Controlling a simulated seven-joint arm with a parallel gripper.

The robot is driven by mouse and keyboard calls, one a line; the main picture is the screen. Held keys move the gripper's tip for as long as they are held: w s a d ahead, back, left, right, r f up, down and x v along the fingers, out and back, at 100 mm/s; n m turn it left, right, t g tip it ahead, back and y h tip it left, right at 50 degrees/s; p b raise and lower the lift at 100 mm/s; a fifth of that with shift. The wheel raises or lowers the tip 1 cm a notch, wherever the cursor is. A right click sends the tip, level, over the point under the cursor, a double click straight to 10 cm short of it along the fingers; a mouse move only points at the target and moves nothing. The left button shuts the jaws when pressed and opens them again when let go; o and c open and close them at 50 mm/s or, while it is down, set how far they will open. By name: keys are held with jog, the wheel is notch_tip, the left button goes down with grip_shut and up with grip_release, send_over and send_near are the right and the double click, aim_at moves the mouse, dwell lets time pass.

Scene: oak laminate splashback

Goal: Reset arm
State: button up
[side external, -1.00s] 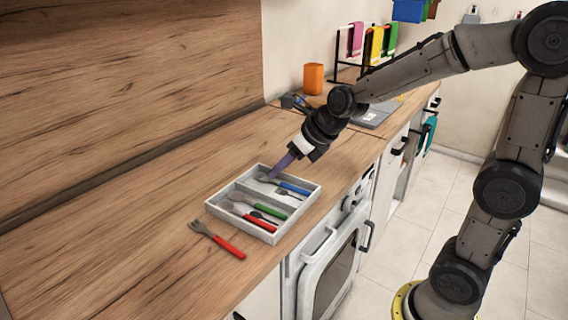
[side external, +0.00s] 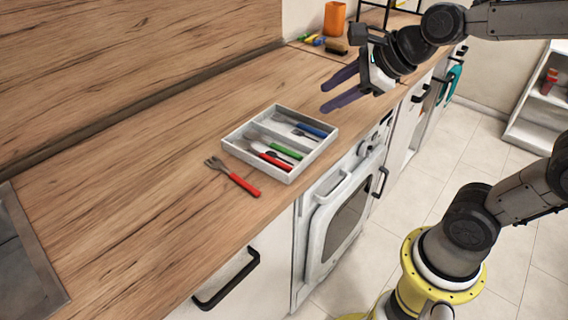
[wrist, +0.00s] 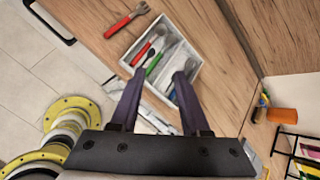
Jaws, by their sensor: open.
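My gripper (side external: 341,91) is open and empty, raised above the counter to the right of the cutlery tray. Its two purple fingers point left in the side external view. In the wrist view my gripper (wrist: 154,92) shows its fingers apart, with the tray beyond them. The white cutlery tray (side external: 298,173) sits on the wooden counter. Inside lie cutlery pieces with a blue handle (side external: 310,130), a green handle (side external: 286,151) and red handles (side external: 276,161). A red-handled fork (side external: 240,182) lies on the counter outside the tray, to its left.
An orange cup (side external: 335,18) stands at the back of the counter, near small coloured items (side external: 312,40). A dark sink edge (side external: 22,262) is at the left. A white oven (side external: 335,220) is below the counter front. The counter between the sink and the fork is clear.

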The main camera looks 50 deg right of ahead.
jog(key=s+f+n+g, duration=0.1)
jog(key=s+f+n, duration=0.1)
jog(key=s+n, duration=0.5)
jog(key=s+f+n+g, duration=0.2)
jog(key=s+n, duration=0.4)
jog(key=n, duration=1.4)
jog(key=shift+s+d+f+h, duration=0.4)
jog(key=shift+d+f, duration=0.05)
